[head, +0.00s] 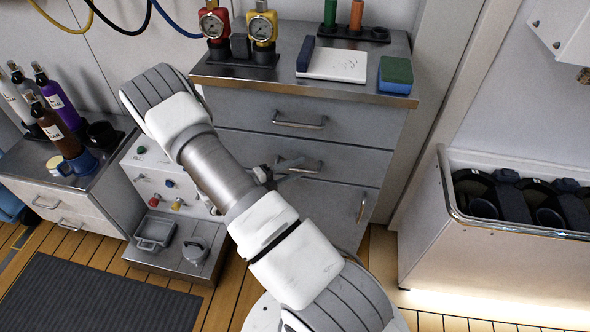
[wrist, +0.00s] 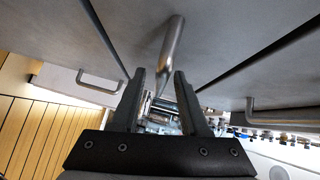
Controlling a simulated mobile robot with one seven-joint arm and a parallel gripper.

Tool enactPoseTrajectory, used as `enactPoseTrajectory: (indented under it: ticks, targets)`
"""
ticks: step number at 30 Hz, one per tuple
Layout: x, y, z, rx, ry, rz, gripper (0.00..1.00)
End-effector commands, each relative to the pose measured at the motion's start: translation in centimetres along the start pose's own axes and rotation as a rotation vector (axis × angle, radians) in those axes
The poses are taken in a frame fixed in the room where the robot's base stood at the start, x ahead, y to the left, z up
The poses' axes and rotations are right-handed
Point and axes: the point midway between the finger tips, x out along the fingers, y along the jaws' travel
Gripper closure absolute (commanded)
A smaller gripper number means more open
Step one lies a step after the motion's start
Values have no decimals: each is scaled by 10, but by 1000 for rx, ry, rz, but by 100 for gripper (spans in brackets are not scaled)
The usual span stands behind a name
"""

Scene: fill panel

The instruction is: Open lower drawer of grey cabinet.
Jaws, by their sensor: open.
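The grey cabinet (head: 225,100) stands in the middle of the head view. It has two drawers with horizontal bar handles above a lower front with an upright handle (head: 361,207). The lower drawer (head: 350,163) looks shut. Its handle (head: 312,165) is partly hidden behind my gripper (head: 284,168). In the wrist view, my gripper (wrist: 161,75) is open, with a metal bar handle (wrist: 171,48) showing between and beyond the fingertips. I cannot tell whether the fingers touch it.
The upper drawer handle (head: 300,120) is above. Gauges (head: 262,28), a white pad (head: 338,64) and a green sponge (head: 396,70) are on the cabinet top. A white bin (head: 500,250) stands right. A control box (head: 165,180) stands left, and a dark mat (head: 90,300) lies on the floor.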

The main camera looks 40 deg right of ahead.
Motion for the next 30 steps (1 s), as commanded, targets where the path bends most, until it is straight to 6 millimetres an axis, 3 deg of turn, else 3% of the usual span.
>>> enactPoseTrajectory:
  ticks: [5,12,30]
  targets:
    - [0,0,0,0,0,0,57]
    - [0,0,0,0,0,0,100]
    - [-1,0,0,0,0,0,100]
